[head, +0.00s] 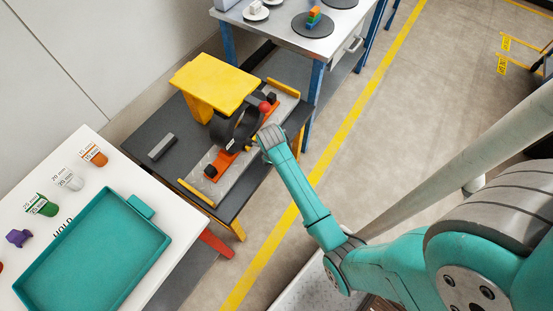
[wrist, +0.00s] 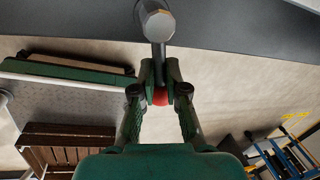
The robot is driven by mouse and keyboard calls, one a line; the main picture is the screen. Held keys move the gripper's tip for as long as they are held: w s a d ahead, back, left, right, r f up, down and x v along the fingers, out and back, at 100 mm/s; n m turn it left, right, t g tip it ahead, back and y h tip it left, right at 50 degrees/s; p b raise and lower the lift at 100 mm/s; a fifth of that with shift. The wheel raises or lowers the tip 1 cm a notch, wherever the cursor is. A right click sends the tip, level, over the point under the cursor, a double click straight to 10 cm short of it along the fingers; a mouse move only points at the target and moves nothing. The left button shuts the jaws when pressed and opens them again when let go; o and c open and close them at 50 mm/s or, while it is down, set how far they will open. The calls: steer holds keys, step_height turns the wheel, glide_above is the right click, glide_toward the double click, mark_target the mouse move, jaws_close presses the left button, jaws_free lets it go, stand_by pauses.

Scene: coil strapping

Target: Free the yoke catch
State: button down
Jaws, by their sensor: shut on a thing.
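The yellow yoke (head: 215,82) stands over a black coil (head: 228,130) on a grey bed with orange parts. A red ball knob (head: 264,107) shows beside the coil, just beyond my gripper (head: 266,134). In the wrist view my gripper (wrist: 160,82) is shut on a red piece (wrist: 160,97), seemingly this knob. A grey rod (wrist: 158,52) with a faceted pale end (wrist: 157,24) runs up from between the fingertips. Most of the red piece is hidden by the fingers. I cannot tell which part is the catch itself.
The dark bench (head: 135,143) carries a loose grey block (head: 161,147). A white table (head: 88,142) with a teal tray (head: 150,257) and several coloured cups stands at lower left. Another table (head: 276,32) stands behind. The floor to the right is open, with a yellow line (head: 345,122).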

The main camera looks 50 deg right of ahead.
steer(key=shift+a+m, duration=0.15)
steer(key=shift+m, duration=0.25)
steer(key=c, duration=1.2)
jaws_free()
step_height(320, 180, up, 12)
steer(key=a, duration=0.2)
steer(key=shift+s, duration=0.4)
steer(key=shift+a+f, duration=0.1)
